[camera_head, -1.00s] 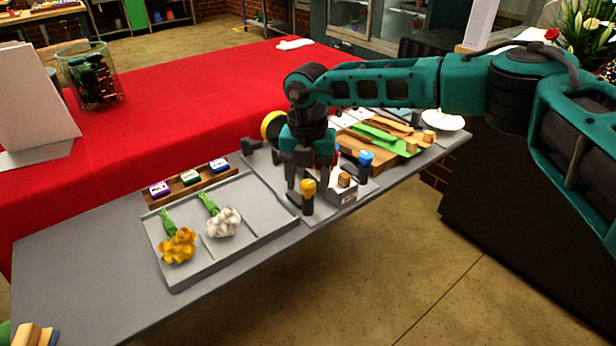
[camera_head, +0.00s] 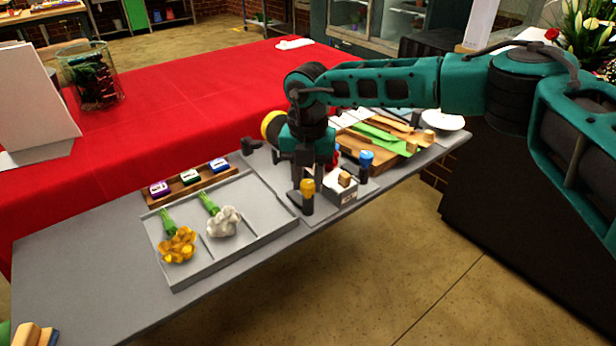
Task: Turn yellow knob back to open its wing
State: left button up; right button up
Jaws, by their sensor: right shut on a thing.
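The yellow knob (camera_head: 307,187) is a yellow cap on a short dark post near the front edge of the grey table. My right gripper (camera_head: 308,178) points down at it from above and is shut on it. The finger contact is small and partly hidden. A dark flat piece lies beside the post's foot; I cannot tell how far the wing is turned. A blue knob (camera_head: 366,159) stands to the right. A red one is mostly hidden behind the gripper. My left gripper is not in view.
A small light box (camera_head: 343,192) stands right of the yellow knob. A grey tray (camera_head: 190,273) with yellow and white flowers lies left. Behind it is a wooden rack (camera_head: 205,181) of coloured blocks. Wooden boards with green pieces lie right.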

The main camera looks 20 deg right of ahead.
jog(key=n, duration=0.4)
jog(key=shift+n+b, duration=0.35)
jog(key=shift+n, duration=0.05)
jog(key=n, duration=0.4)
jog(key=shift+n+b, duration=0.3)
jog(key=shift+b, duration=0.05)
jog(key=n+b, duration=0.1)
jog(key=n, duration=0.3)
jog(key=shift+w, duration=0.1)
jog(key=n, duration=0.4)
jog(key=shift+n+b, duration=0.3)
jog(key=shift+r, duration=0.1)
jog(key=o, duration=1)
jog(key=shift+o, duration=0.2)
